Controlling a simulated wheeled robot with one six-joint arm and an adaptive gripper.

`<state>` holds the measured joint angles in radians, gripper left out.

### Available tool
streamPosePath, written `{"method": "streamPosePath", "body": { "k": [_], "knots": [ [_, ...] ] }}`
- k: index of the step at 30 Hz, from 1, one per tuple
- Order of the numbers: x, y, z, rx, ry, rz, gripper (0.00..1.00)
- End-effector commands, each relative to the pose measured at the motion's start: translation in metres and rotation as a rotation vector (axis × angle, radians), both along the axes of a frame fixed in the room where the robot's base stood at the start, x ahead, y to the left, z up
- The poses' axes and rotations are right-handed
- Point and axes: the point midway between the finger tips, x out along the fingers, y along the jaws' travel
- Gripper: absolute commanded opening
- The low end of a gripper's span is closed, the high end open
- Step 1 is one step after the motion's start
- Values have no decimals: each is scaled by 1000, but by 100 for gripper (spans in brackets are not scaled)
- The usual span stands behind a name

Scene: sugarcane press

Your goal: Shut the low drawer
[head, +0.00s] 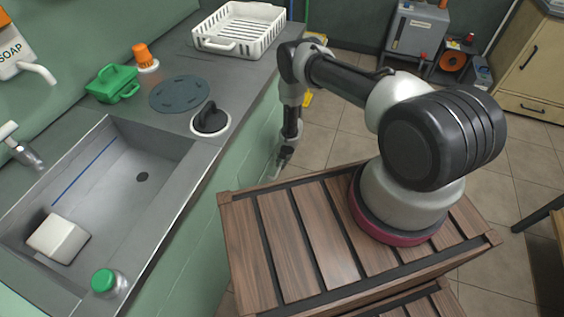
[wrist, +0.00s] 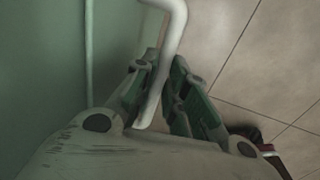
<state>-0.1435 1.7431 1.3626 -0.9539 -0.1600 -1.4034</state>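The low drawer's green front (wrist: 118,45) fills the left of the wrist view. Its pale bar handle (wrist: 174,22) bends down between my gripper's fingers (wrist: 166,75). The fingertips are close together with the bar between them, so my gripper looks shut on the handle. In the head view my gripper (head: 283,158) hangs low beside the green counter front. The drawer is mostly hidden there by the counter edge and my arm, and how far it stands out cannot be told.
The counter holds a sink (head: 140,178), a white dish rack (head: 238,50), a green caddy (head: 113,88) and a black-handled lid (head: 210,122). Tiled floor (head: 330,118) is clear right of the gripper. A grey machine (head: 415,35) and wooden cabinet (head: 538,65) stand behind.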

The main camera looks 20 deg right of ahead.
Motion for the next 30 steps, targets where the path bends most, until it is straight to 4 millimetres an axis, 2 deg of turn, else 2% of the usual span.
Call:
{"method": "streamPosePath", "body": {
  "k": [1,3,4,12,16,30],
  "knots": [
    [4,4,1,8,-8,3,21],
    [4,4,1,7,-8,3,34],
    [4,4,1,7,-8,3,35],
    [2,3,1,5,-5,2,35],
    [2,1,10,5,-5,3,35],
    [-8,-12,103,5,-6,4,35]
  ]
}}
